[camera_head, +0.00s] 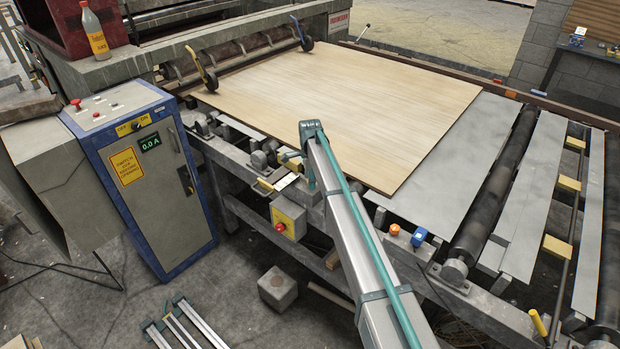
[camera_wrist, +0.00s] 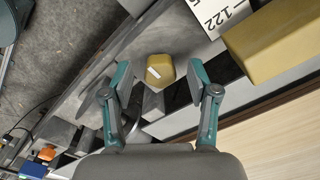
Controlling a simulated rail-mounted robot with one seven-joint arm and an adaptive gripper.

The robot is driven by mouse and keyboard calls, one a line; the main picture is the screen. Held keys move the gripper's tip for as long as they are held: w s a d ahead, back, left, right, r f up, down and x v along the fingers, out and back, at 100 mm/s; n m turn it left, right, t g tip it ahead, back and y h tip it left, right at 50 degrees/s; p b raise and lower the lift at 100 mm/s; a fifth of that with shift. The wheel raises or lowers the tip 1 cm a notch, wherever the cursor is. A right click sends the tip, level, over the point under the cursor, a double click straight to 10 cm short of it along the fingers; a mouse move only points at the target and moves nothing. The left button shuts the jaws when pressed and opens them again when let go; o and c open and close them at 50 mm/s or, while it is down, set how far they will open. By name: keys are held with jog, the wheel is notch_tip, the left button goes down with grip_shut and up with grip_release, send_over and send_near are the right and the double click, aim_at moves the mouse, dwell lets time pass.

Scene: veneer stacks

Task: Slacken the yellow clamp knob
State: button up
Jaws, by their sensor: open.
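The yellow clamp knob (camera_wrist: 160,68) shows in the wrist view as a small faceted knob with a white mark on its face. My gripper (camera_wrist: 160,79) is open, with one teal-backed finger on each side of the knob. Gaps show between the knob and both fingers. I cannot tell how far the fingertips are above or level with it. In the head view my arm comes down at the near edge of the machine, and it hides the knob and most of the gripper.
A wide veneer sheet (camera_head: 350,95) lies on the machine bed. Beside the knob are a white numbered plate (camera_wrist: 210,14) and a yellow block (camera_wrist: 275,40). An orange button (camera_head: 394,230) and a blue one (camera_head: 419,237) sit along the near rail. A control cabinet (camera_head: 165,195) stands left.

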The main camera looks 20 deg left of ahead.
grip_shut()
dwell(0.3)
